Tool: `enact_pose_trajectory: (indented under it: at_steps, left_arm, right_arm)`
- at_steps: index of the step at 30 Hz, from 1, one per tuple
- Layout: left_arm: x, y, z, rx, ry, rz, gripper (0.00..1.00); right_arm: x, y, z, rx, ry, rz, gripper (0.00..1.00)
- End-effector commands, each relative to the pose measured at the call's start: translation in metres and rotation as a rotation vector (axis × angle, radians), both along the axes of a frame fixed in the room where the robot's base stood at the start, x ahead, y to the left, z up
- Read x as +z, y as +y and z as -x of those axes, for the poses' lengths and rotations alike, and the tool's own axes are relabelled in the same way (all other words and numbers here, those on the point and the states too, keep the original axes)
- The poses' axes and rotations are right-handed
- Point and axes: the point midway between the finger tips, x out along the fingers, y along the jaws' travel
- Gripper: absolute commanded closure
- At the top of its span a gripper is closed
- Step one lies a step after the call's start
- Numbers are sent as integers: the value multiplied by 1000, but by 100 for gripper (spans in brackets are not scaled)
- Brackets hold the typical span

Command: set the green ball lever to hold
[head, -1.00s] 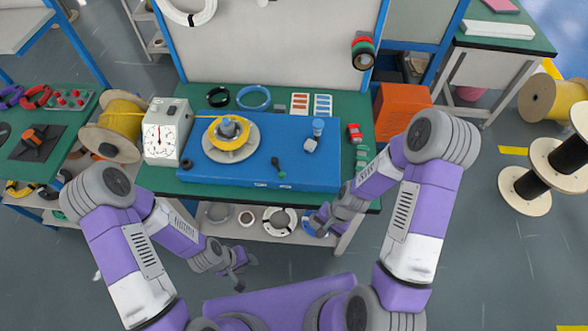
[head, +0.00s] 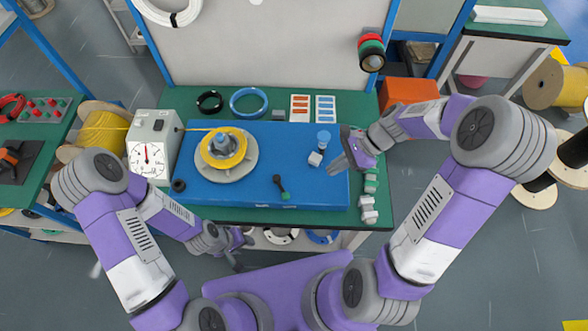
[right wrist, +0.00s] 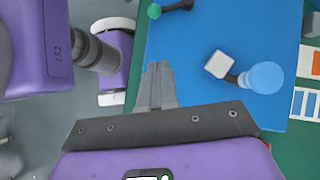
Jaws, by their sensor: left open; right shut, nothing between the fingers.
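The green ball lever (head: 281,187) is a short black lever on the front middle of the blue panel (head: 215,191). Its green ball end points toward the panel's front edge. In the right wrist view the green ball (right wrist: 154,11) shows at the top edge, with part of the lever cut off. My right gripper (head: 335,167) is shut and empty above the right end of the panel, to the right of the lever. Its closed fingers show in the right wrist view (right wrist: 158,72). My left gripper (head: 243,252) is open and empty, low in front of the bench.
A yellow spool (head: 222,149) sits left on the panel. A dial box (head: 151,150) stands left; an orange box (head: 405,92) stands back right.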

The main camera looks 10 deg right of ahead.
Motion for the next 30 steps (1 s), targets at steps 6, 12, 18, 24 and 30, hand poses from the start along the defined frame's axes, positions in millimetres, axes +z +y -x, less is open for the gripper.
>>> enact_pose_trajectory:
  at_steps: [6,12,18,24,30]
  left_arm:
    - [0,0,1,0,1,0,57]
    - [-1,0,1,1,1,0,57]
    - [-8,0,0,0,1,0,57]
    - [-21,0,0,1,1,0,57]
    - [-31,0,0,0,1,0,57]
  right_arm:
    - [0,0,0,1,0,1,100]
    - [-3,2,0,3,0,0,100]
    - [-23,17,1,5,3,-1,100]
    - [-57,45,2,6,4,-2,100]
    - [-82,73,2,7,1,-1,100]
